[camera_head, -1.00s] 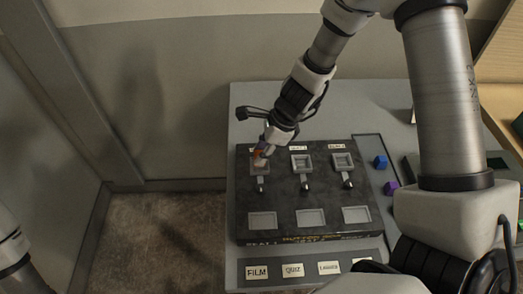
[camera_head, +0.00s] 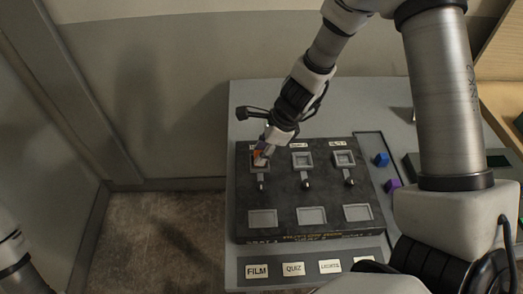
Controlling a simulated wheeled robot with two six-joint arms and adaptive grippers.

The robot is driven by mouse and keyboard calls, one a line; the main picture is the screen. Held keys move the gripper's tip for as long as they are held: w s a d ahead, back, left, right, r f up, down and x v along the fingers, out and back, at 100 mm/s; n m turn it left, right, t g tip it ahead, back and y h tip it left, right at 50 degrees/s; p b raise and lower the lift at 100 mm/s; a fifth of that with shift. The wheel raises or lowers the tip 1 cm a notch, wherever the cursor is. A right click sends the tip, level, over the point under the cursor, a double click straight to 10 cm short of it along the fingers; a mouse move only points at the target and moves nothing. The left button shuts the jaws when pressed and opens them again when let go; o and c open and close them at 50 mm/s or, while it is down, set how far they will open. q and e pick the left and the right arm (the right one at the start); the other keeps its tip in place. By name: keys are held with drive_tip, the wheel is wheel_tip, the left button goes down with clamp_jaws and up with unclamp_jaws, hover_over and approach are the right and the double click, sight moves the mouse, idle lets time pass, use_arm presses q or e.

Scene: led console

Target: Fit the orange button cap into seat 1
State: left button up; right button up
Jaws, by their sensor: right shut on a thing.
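The orange button cap (camera_head: 258,154) shows as a small orange patch between the fingers of my right gripper (camera_head: 262,155). My right gripper is shut on it at the top left seat of the dark console (camera_head: 284,192). The fingers hide most of the cap and much of that seat (camera_head: 259,167), so I cannot tell whether the cap is inside it or just above. Two more square seats, the middle one (camera_head: 302,160) and the right one (camera_head: 344,159), stand empty in the same row. Only a part of my left arm shows at the left edge; its gripper is out of view.
A blue cube (camera_head: 382,160) and a purple cube (camera_head: 393,186) lie right of the console. Small levers stand below the seats, above several pale rectangular windows. Labels FILM (camera_head: 257,271), QUIZ (camera_head: 293,269) and LIGHTS (camera_head: 330,267) lie along the front. My right arm covers the table's right part.

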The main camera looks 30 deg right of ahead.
drive_tip(key=shift+f+b, duration=0.45)
drive_tip(key=shift+f, duration=0.05)
idle(0.4)
drive_tip(key=o, duration=1.1)
drive_tip(key=shift+o, duration=0.2)
drive_tip(key=shift+r, duration=0.15)
drive_tip(key=v, duration=1.2)
